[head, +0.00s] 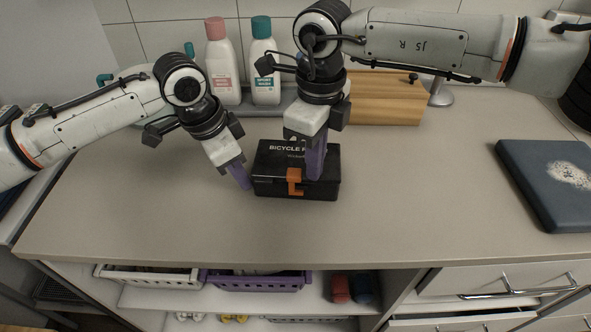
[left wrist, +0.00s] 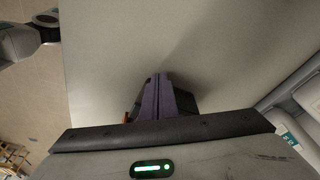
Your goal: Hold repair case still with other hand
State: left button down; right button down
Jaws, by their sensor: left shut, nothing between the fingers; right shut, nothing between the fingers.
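The repair case is a black box (head: 268,172) with white "BICYCLE" lettering on its lid and an orange latch (head: 294,182) on its front. It sits flat on the counter with its lid down. My left gripper (head: 245,181) is shut and empty, its purple fingers at the case's left side; I cannot tell whether they touch it. In the left wrist view the shut purple fingers (left wrist: 158,98) cover most of the dark case, with a bit of orange beside them. My right gripper (head: 314,166) is shut and points down over the case's right half, hiding part of the lid.
Two bottles, one with a pink cap (head: 219,65) and one with a teal cap (head: 262,65), stand at the back. A wooden box (head: 385,100) is behind my right arm. A dark blue pad (head: 545,195) lies at right. The front of the counter (head: 200,230) is clear.

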jog(key=shift+w+a, duration=0.1)
jog(key=shift+a, duration=1.05)
dwell(2.0)
jog(key=shift+d, duration=0.2)
dwell(0.3)
jog(key=shift+d, duration=0.4)
notch_tip(320, 180, up, 7)
dwell(0.5)
pick_arm(q)
jog(key=shift+a, duration=0.1)
jog(key=shift+w+a, duration=0.15)
jog(key=shift+a, duration=1.8)
jog(key=d+v, duration=0.1)
jog(key=v, duration=0.5)
jog(key=shift+w+d+r, duration=0.15)
jog(key=shift+w+r, duration=0.2)
jog(key=shift+r, duration=0.25)
